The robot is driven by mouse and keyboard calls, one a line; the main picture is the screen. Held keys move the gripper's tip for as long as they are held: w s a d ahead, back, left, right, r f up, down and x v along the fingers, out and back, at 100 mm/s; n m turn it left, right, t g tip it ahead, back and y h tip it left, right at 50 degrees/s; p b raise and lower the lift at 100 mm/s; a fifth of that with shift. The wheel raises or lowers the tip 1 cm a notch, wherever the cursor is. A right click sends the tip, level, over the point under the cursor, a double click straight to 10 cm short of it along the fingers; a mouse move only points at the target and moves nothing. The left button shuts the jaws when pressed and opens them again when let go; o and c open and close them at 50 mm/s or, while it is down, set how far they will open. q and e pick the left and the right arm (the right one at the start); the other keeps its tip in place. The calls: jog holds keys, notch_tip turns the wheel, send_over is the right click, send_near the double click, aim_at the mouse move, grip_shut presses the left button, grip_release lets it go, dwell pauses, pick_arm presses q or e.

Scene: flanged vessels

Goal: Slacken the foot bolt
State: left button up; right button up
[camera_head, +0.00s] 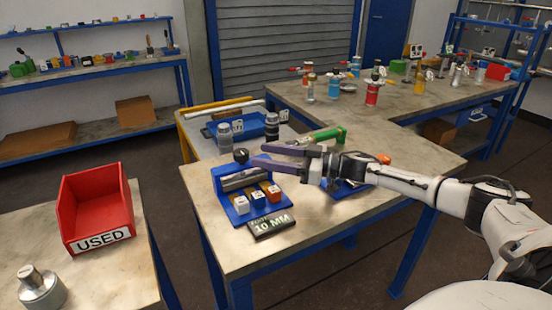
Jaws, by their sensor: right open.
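My right gripper (256,155) reaches in from the right over the middle table, its two purple fingers open and pointing left. Just beyond the fingertips is a black knob-like end (240,156) at the top of a blue rack (220,182); I cannot tell whether they touch. A grey bar lies across the rack. No foot bolt can be made out. My left gripper is out of view.
A red bin (95,208) marked "USED" and a grey flanged vessel (41,288) stand on the left table. A green-handled tool (325,137) lies behind my right gripper. Grey cylinders (272,123) stand at a blue tray.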

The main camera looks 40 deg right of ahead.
jog(key=shift+v, duration=1.3)
